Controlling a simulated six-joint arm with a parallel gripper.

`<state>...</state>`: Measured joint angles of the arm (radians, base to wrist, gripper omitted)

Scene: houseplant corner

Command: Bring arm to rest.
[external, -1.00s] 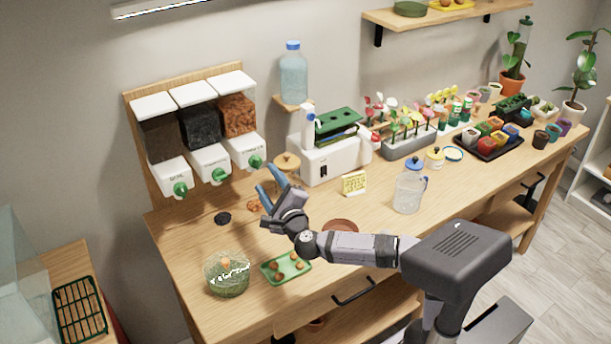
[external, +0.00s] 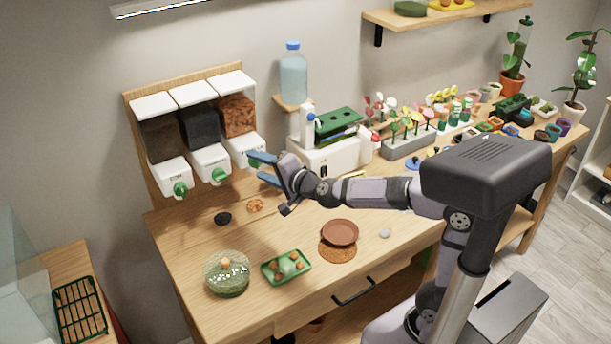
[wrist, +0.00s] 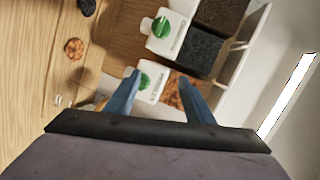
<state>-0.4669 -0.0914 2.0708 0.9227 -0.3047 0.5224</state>
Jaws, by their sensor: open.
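My gripper (external: 262,168) is open and empty, with its two blue fingers apart. It is raised above the wooden workbench (external: 205,245), in front of the rightmost of the wall dispensers (external: 240,116). In the wrist view, my gripper (wrist: 160,98) has a dispenser with a green knob (wrist: 143,80) and orange-brown contents showing beyond and between its fingers. My arm reaches in from the right across the bench, and its elbow and housing hide part of the bench's right side.
A glass bowl (external: 227,274), a green tray with small brown balls (external: 286,267) and a terracotta saucer (external: 340,232) stand at the front. A dark patch (external: 223,218) and an orange patch (external: 255,206) lie under the dispensers. Planters and pots crowd the right.

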